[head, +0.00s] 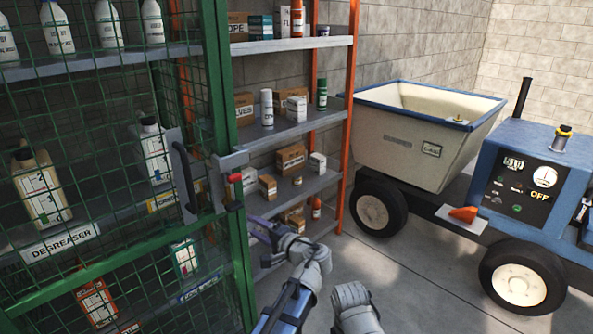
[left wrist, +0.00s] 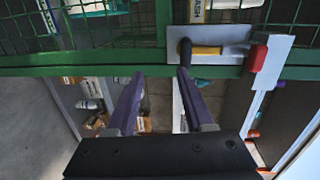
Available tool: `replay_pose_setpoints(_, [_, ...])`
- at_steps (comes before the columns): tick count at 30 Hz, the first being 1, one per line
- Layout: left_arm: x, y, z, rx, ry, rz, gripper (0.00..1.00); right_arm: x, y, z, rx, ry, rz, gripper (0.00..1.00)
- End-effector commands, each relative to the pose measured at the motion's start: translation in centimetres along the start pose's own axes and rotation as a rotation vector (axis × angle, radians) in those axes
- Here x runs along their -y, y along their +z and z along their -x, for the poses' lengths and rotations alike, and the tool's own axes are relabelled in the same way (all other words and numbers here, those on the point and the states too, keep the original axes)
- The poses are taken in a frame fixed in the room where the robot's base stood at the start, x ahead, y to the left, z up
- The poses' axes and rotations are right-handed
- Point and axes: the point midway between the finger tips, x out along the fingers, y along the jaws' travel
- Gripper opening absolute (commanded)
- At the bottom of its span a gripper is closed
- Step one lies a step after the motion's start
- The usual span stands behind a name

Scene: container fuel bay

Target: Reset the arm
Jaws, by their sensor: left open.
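My left gripper (head: 258,230) is in front of the lower part of the green cage's right post, below the latch. In the left wrist view its two purple fingers (left wrist: 160,76) are apart, with nothing held between them. The green mesh cage door (head: 130,170) appears shut. Its grey latch plate (head: 230,160) carries a red knob (head: 235,178), beside a dark pull handle (head: 184,178). The left wrist view shows the plate (left wrist: 222,42) and red knob (left wrist: 258,57) just beyond the fingertips; contact cannot be told. My right gripper is not in view.
Orange-posted shelves (head: 300,129) with boxes and bottles stand right of the cage. A cream hopper cart (head: 420,140) and a blue machine (head: 520,180) stand farther right. Bare floor (head: 420,275) lies between the shelves and the machine.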

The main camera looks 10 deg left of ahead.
Motion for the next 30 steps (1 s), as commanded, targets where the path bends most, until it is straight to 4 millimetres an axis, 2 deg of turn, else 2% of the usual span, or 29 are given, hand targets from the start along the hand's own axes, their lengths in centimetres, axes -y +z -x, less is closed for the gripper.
replay_pose_setpoints(1, [-1.9,1.3,0.7,0.020,0.082,0.028,0.53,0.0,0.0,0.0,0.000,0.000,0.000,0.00])
replay_pose_setpoints(5, [-7.9,4.2,3.4,0.089,0.357,0.103,0.53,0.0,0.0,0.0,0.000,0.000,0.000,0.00])
replay_pose_setpoints(9, [-14.0,6.7,8.1,0.162,0.663,0.153,0.53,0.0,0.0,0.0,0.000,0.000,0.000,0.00])
replay_pose_setpoints(12, [-17.0,7.9,11.8,0.203,0.850,0.168,0.53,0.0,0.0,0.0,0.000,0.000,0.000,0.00])
replay_pose_setpoints(15, [-19.1,8.8,15.2,0.233,1.007,0.172,0.53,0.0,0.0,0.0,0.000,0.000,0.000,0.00])
replay_pose_setpoints(23, [-21.9,10.9,23.5,0.289,1.348,0.151,0.53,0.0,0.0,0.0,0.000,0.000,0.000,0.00])
replay_pose_setpoints(24, [-20.1,10.5,23.4,0.289,1.340,0.152,0.53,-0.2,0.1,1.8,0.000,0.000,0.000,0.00])
replay_pose_setpoints(30, [-16.1,10.3,23.8,0.287,1.335,0.153,0.53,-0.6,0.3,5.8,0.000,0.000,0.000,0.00])
